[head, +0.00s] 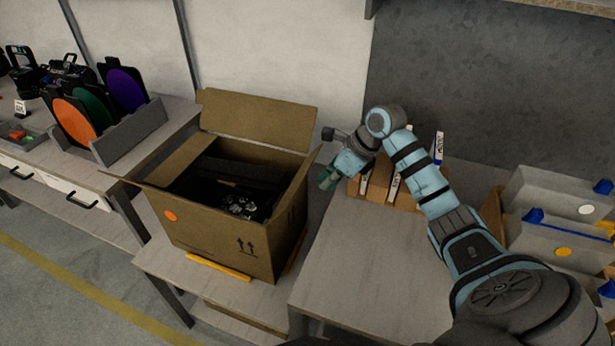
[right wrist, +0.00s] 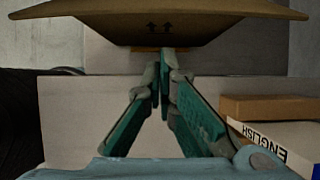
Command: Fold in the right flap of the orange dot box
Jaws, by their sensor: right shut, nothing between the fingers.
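The orange dot box (head: 225,240) is an open brown carton with an orange dot on its near side. Its right flap (head: 297,178) is raised and leans outward; it seems to be the wide brown panel (right wrist: 90,8) at the top of the right wrist view. The back flap (head: 258,118) stands up and the left flap (head: 122,179) sticks outward. Dark equipment (head: 235,195) lies inside. My right gripper (head: 326,182) is shut and empty, just right of the right flap, apparently apart from it; its fingertips also show in the right wrist view (right wrist: 164,70). My left gripper is out of view.
The box stands on a low grey surface beside a grey table (head: 355,260). Grey bins (head: 555,205) are at right. A rack of coloured discs (head: 125,135) is at left.

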